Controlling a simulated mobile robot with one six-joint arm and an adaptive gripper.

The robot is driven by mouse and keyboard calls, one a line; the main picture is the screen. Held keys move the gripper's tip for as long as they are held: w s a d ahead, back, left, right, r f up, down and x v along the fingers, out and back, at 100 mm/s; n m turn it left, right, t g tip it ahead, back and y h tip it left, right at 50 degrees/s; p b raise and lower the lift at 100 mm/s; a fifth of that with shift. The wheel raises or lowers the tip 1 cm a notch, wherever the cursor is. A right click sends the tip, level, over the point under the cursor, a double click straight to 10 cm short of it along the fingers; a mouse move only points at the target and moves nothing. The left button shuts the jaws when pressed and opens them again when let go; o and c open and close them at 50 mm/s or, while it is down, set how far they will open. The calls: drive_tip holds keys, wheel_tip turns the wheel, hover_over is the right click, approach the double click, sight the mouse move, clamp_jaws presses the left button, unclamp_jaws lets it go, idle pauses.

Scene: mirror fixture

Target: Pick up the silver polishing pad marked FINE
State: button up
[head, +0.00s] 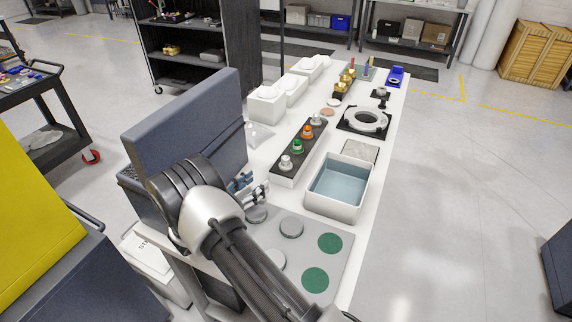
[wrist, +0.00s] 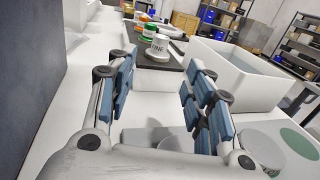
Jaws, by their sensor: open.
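In the head view a dark rack (head: 299,152) on the white table holds a row of round pieces with knobs. The nearest is a silver-white piece (head: 286,163). In the wrist view this silver piece (wrist: 158,48) bears lettering that appears to read FINE, and it stands upright at the near end of the rack. My gripper (head: 254,189) is over the table, to the left of and nearer than the rack. In the wrist view my gripper (wrist: 160,64) has its blue-padded fingers spread with nothing between them. The silver piece shows beyond the fingertips, apart from them.
A green piece (head: 298,146) and an orange piece (head: 307,132) stand behind the silver one. A white basin (head: 337,205) stands right of my gripper. A grey mat (head: 345,248) with grey and green discs lies in front. A tall dark panel (head: 190,125) rises at left.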

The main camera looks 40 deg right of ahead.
drive_tip(key=b, duration=0.1)
approach(283, 160)
drive_tip(key=x, duration=0.2)
drive_tip(key=f+x, duration=0.1)
drive_tip(key=x, duration=0.1)
drive_tip(key=shift+w+d, duration=0.1)
drive_tip(key=shift+r+b+x, duration=0.25)
drive_tip(key=shift+b+x, duration=0.2)
drive_tip(key=shift+x, duration=0.95)
drive_tip(key=shift+r+b+x, duration=0.2)
drive_tip(key=shift+b+x, duration=0.25)
drive_tip(key=shift+x, duration=1)
drive_tip(key=shift+c, duration=0.5)
clamp_jaws()
